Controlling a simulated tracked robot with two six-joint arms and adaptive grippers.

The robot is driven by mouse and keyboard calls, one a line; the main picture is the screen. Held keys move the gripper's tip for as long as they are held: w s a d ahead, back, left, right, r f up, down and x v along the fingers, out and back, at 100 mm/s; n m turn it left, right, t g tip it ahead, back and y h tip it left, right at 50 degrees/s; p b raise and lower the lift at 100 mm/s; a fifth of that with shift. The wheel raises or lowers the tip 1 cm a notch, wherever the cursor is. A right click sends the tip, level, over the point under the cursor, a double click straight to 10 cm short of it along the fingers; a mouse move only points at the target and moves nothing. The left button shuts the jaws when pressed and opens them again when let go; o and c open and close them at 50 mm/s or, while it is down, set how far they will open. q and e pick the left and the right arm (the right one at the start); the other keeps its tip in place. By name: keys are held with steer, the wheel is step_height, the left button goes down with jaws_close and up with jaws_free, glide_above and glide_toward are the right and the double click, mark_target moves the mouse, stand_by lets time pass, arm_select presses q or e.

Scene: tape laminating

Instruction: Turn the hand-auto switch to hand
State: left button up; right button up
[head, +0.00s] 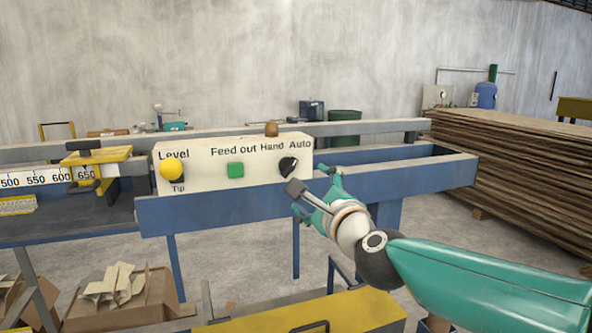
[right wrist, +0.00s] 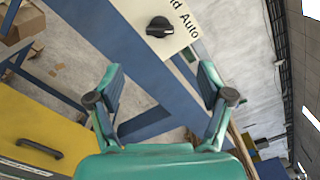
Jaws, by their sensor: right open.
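The hand-auto switch (head: 288,166) is a black rotary knob at the right end of a cream control panel (head: 208,179), below the words Hand and Auto. Its grip appears tilted up and right, toward Auto. It also shows in the right wrist view (right wrist: 160,27), beyond the fingers. My right gripper (head: 312,180) is open and empty, in front of the panel's lower right corner, apart from the knob. In the right wrist view its two fingers (right wrist: 162,87) are spread wide with nothing between them. My left gripper is not in view.
A yellow button (head: 171,169) and a green button (head: 235,169) sit left on the panel. A blue beam (head: 420,180) runs beside it. A yellow cover with a handle (head: 310,312) lies below. Stacked boards (head: 520,180) stand at right. A cardboard box (head: 120,300) is lower left.

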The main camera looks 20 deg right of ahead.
mark_target(289, 169)
steer(key=w+p, duration=0.3)
steer(key=w, duration=1)
steer(key=shift+w+a+p, duration=0.1)
steer(key=shift+a+p, duration=0.1)
steer(key=shift+p, duration=0.2)
steer(key=shift+w+f, duration=0.1)
steer(key=shift+w, duration=0.5)
steer(key=shift+c, duration=0.3)
